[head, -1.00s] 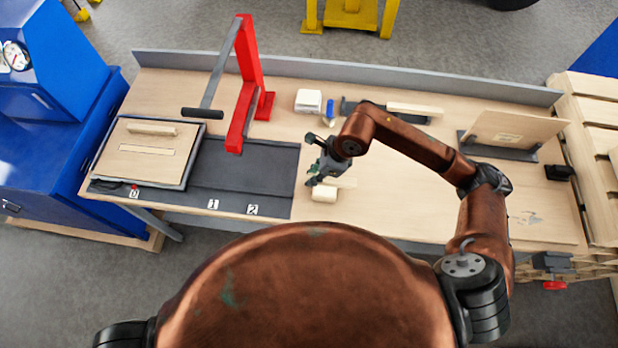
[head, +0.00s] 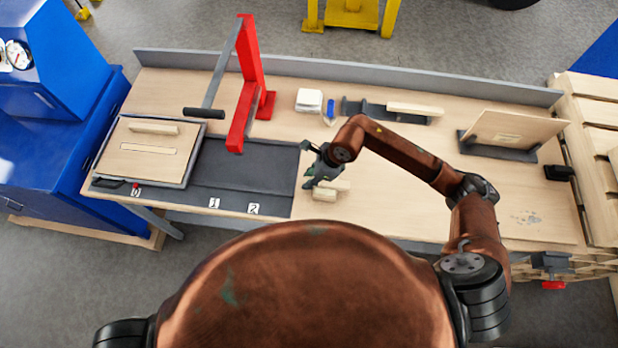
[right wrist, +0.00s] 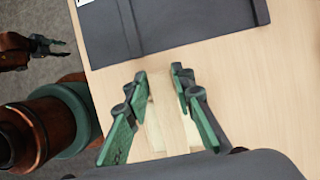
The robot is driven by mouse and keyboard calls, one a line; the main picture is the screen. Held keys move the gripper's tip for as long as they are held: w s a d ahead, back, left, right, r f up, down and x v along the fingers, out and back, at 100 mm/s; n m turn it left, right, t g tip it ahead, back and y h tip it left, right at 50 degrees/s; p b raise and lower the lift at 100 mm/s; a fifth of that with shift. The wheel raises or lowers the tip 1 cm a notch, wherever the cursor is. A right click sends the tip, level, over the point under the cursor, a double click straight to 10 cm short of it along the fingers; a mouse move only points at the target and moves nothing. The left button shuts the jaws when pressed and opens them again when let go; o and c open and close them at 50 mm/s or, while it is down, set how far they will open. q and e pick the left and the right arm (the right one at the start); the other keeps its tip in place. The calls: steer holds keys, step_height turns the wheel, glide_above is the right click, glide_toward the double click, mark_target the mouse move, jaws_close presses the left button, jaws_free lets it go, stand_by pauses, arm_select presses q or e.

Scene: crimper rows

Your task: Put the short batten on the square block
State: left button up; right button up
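Two pale wooden pieces lie together on the bench by my right gripper (head: 312,178). The nearer is a short, blocky piece (head: 324,195); the other is a flatter piece (head: 341,185) just behind it, partly hidden by the gripper. I cannot tell for sure which is the short batten and which the square block. In the right wrist view, the right gripper (right wrist: 160,74) is open, its green fingers on either side of a pale wooden piece (right wrist: 172,118), with no clear grip. My left gripper (right wrist: 62,48) shows small at the left edge there, its fingers apart.
A red lever press (head: 248,90) stands left of centre. A board (head: 118,160) bearing wooden strips lies at the left, beside a dark numbered mat (head: 245,175). A white block (head: 309,98), a batten on a dark holder (head: 385,112) and a leaning panel (head: 510,133) are farther back.

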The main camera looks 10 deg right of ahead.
mark_target(323, 182)
steer(key=o, duration=0.3)
steer(key=shift+r, duration=0.2)
steer(key=b+v, duration=0.1)
steer(key=v, duration=1.1)
